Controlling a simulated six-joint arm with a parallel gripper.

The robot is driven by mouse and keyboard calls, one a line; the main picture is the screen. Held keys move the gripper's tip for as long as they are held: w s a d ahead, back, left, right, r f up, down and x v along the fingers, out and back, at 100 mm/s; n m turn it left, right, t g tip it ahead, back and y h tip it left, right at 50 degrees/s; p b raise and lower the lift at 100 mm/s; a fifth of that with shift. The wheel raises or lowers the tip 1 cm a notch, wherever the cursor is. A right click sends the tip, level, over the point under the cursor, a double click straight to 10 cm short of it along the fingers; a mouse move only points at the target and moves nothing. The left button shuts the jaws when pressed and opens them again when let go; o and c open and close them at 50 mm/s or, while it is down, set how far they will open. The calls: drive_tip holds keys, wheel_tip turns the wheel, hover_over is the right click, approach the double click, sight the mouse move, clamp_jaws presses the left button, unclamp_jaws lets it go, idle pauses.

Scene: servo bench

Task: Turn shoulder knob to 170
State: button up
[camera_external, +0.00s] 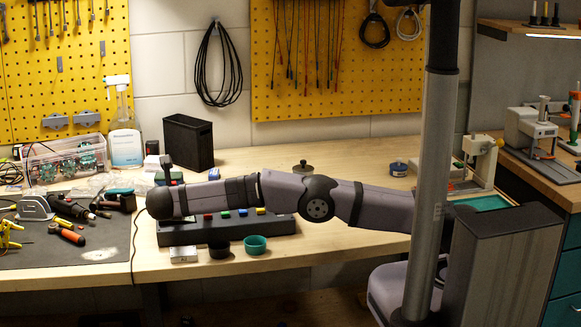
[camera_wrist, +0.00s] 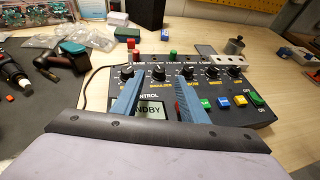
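The control box (camera_wrist: 235,118) lies on the bench with a row of dark knobs along its upper part. The shoulder knob (camera_wrist: 163,71) is second from the left, above a label that seems to read SHOULDER; its setting is too small to read. My gripper (camera_wrist: 158,86) is open, its two blue fingers apart over the box, nearer the camera than the knob row. Nothing shows between the fingers except the panel. A display (camera_wrist: 152,110) between them shows letters ending in NDBY. In the external view the box (camera_external: 225,232) is partly behind my arm, and the fingers cannot be made out.
Colored buttons (camera_wrist: 223,103) and a green switch (camera_wrist: 256,98) sit right of the fingers. Red and green posts (camera_wrist: 172,55) rise behind the knobs. Dark and green cups (camera_external: 255,245) stand at the bench's front edge. Tools lie on a dark mat (camera_external: 60,255) at left.

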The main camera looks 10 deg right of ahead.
drive_tip(key=w+d+r+m+g+h+p, duration=0.1)
drive_tip(key=w+d+r+m+g+p, duration=0.15)
drive_tip(key=w+d+r+p, duration=0.6)
drive_tip(key=w+d+r+m+g+h+p, duration=0.2)
drive_tip(key=w+d+r+m+p, duration=0.15)
drive_tip(key=w+d+r, duration=0.55)
drive_tip(key=s+a+f+m+g+y, duration=0.2)
drive_tip(key=s+a+f+m, duration=0.1)
drive_tip(key=s+f+m, duration=0.1)
drive_tip(key=s+a+f+m+g+y, duration=0.2)
drive_tip(key=s+a+f+m+y, duration=0.1)
drive_tip(key=s+f+m, duration=0.1)
drive_tip(key=s+a+f+m+g+y, duration=0.2)
drive_tip(key=s+a+f+m+y, duration=0.1)
drive_tip(key=s+f, duration=0.1)
drive_tip(key=shift+s+a+f+m, duration=0.15)
drive_tip(key=shift+a+f+m, duration=0.25)
drive_tip(key=shift+f, duration=0.35)
drive_tip(key=shift+w+a+r+m+y, duration=0.2)
drive_tip(key=shift+a+m, duration=0.3)
drive_tip(key=shift+m, duration=0.45)
drive_tip(key=shift+s+a+r+m+y, duration=0.1)
drive_tip(key=shift+a+m+y, duration=0.35)
drive_tip(key=shift+m, duration=0.45)
drive_tip(key=shift+w+a+r+m+y, duration=0.15)
drive_tip(key=shift+a+m, duration=0.4)
drive_tip(key=shift+m, duration=0.4)
drive_tip(key=shift+f, duration=0.15)
